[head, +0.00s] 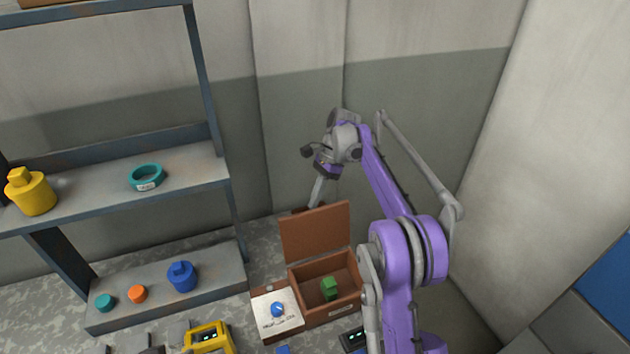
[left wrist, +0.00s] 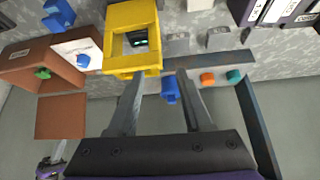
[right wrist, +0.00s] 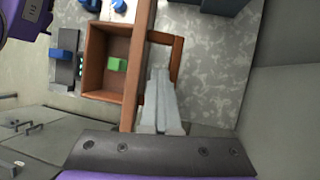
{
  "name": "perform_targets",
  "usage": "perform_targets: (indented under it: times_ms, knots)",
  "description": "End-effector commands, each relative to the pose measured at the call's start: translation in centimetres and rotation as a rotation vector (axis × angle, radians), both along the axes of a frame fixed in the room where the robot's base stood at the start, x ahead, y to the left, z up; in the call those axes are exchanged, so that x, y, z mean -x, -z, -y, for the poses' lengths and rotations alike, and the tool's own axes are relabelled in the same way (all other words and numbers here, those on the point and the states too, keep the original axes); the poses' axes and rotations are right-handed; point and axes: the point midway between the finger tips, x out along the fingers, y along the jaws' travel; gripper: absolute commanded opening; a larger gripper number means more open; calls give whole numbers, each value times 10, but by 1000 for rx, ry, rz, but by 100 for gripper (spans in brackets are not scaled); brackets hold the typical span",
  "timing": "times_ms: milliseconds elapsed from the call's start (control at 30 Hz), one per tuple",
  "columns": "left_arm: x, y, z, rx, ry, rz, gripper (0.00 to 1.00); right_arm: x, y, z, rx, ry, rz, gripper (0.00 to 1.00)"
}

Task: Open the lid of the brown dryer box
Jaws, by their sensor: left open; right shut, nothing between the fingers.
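The brown dryer box (head: 318,309) stands on the floor with its lid (head: 316,232) raised, roughly upright. A green piece (head: 329,288) lies inside. A white panel with a blue knob (head: 278,310) is on its left side. My right gripper (head: 315,203) is behind the raised lid. In the right wrist view its shut, empty fingers (right wrist: 159,75) are beside the lid's outer face, overlapping a brown handle frame (right wrist: 179,58); contact is unclear. In the left wrist view my left gripper (left wrist: 159,74) is open and empty, with the box (left wrist: 25,58) to its left.
A shelf rack stands at the left, holding a yellow weight-like piece (head: 32,193) and a teal ring (head: 147,177). A blue piece (head: 181,277) is on its low shelf. A yellow device (head: 209,338) stands left of the box. Walls are close behind and right.

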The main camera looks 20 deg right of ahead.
Motion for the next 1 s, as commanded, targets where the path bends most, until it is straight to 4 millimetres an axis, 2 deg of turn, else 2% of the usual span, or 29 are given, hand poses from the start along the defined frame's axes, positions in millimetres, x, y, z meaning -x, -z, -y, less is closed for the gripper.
perform_targets:
  times_ms: [33, 167, 200, 600, 1000]
  knots:
    - [-3, -4, 0, 0, 0, 6, 50, -51, 0, 19, 44, 88, 187, 42]
    - [-3, -4, 0, 0, 0, 6, 50, -60, 2, 22, 44, 88, 187, 42]
    - [-3, -4, 0, 0, 0, 6, 50, -62, 2, 23, 44, 88, 187, 48]
    - [0, 0, 0, 0, 0, 1, 50, -84, 10, 27, 39, 83, 178, 48]
    - [0, 0, 0, 0, 0, 1, 50, -87, 11, 27, 37, 82, 177, 48]
